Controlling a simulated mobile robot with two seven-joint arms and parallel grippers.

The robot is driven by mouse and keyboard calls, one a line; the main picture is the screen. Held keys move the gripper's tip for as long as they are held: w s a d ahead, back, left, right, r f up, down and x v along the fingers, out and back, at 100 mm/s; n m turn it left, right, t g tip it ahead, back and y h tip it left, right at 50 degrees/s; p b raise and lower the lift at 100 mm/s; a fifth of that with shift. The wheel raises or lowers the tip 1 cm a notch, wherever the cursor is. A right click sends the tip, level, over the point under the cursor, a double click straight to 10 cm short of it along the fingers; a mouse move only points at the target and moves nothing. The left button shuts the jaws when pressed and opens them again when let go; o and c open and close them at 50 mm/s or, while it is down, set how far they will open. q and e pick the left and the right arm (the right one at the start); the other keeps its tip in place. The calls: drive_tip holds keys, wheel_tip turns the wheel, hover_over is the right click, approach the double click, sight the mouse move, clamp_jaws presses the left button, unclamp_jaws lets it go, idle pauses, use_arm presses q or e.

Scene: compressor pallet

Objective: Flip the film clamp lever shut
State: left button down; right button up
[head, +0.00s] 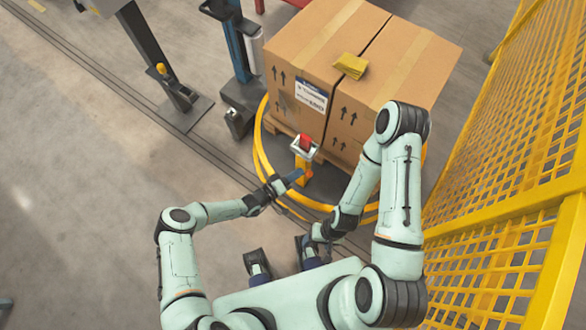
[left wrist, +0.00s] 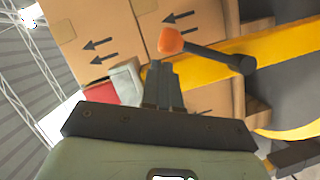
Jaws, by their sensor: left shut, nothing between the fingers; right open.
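The film clamp (head: 304,146) has a red and grey head on a yellow post, in front of the boxes in the head view. In the left wrist view its yellow arm (left wrist: 285,42) crosses at the right, and the grey and red head (left wrist: 125,82) is left of my fingers. The clamp lever (left wrist: 212,55) is a dark rod with an orange knob (left wrist: 170,40), angled out from the yellow arm. My left gripper (head: 296,176) is shut and empty, its fingertips (left wrist: 162,68) just below the knob; I cannot tell whether they touch. My right gripper (head: 318,237) is open, low and near my base.
Large cardboard boxes (head: 325,50) stand on a pallet on a round turntable with a yellow rim (head: 262,150). A yellow folded item (head: 350,66) lies on top. A yellow mesh fence (head: 510,130) closes the right side. A blue and dark mast (head: 236,60) stands behind left.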

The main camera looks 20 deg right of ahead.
use_arm(q)
drive_tip(key=shift+s+d+f+p, duration=0.25)
drive_tip(key=shift+s+d+p, duration=0.15)
drive_tip(key=shift+s, duration=0.2)
drive_tip(key=shift+s+d, duration=0.1)
drive_tip(key=shift+s, duration=0.1)
drive_tip(key=v, duration=1.3)
drive_tip(key=shift+w+a+p, duration=0.25)
drive_tip(key=shift+a+p, duration=0.15)
drive_tip(key=shift+p, duration=0.05)
